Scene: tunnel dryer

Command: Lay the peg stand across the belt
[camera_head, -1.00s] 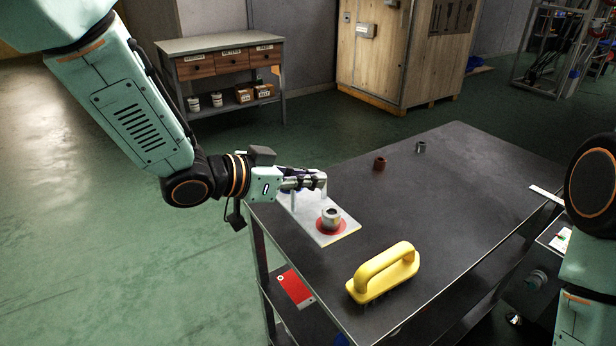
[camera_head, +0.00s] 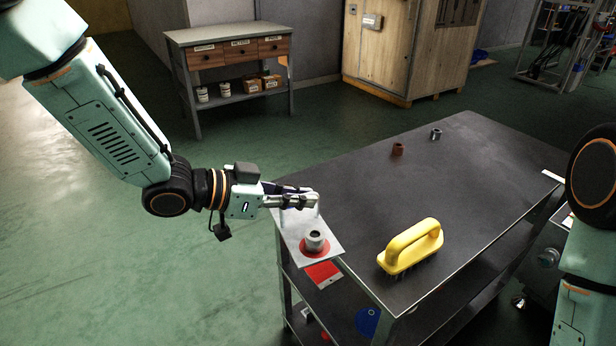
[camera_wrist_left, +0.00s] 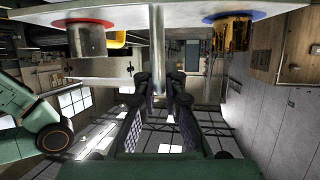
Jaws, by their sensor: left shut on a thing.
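The peg stand is a flat pale plate (camera_head: 326,258) with an upright white post in its middle. A grey cylinder (camera_head: 315,240) sits on a red disc near its front end. In the left wrist view the plate (camera_wrist_left: 125,13) spans the top, with the cylinder on red (camera_wrist_left: 85,40) at left and a yellow piece on a blue disc (camera_wrist_left: 232,32) at right. My left gripper (camera_head: 312,202) is shut on the post (camera_wrist_left: 157,40). The plate is at the table's left edge, partly beyond it. My right gripper is out of view. I cannot make out the belt.
A yellow-handled brush (camera_head: 412,246) stands on the dark table (camera_head: 470,200). A brown ring (camera_head: 398,149) and a grey ring (camera_head: 436,134) are farther back. A red card (camera_head: 323,274) shows below the tabletop. The table's middle is clear.

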